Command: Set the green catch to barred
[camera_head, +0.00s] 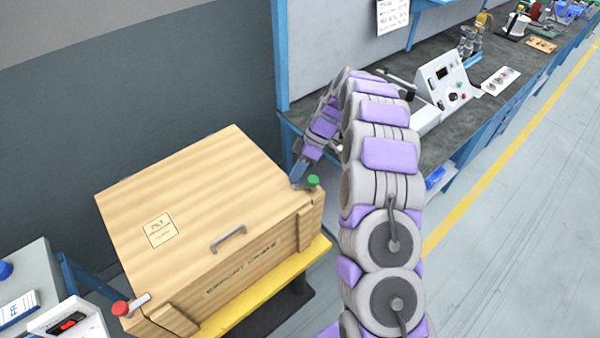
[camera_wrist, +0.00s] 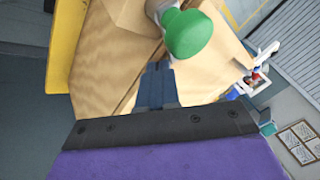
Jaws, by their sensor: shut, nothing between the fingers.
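The green catch (camera_head: 313,180) is a round green knob at the right corner of the wooden crate's lid. In the wrist view the green knob (camera_wrist: 189,33) is large, just beyond my fingertips, on a pale metal shaft partly hidden behind it. My gripper (camera_head: 298,180) is beside the knob, on its left in the head view. In the wrist view my gripper (camera_wrist: 157,72) is shut, with nothing held. I cannot tell whether it touches the catch. The wooden crate (camera_head: 190,205) has its lid down. A red-knobbed catch (camera_head: 121,308) is at the lid's left front corner, its pale lever pointing right.
The crate rests on a yellow platform (camera_head: 318,247). A blue-framed workbench (camera_head: 445,140) with instruments stands behind my arm. A grey table (camera_head: 30,268) with a white tray is at the left. The floor (camera_head: 510,220) at right is clear.

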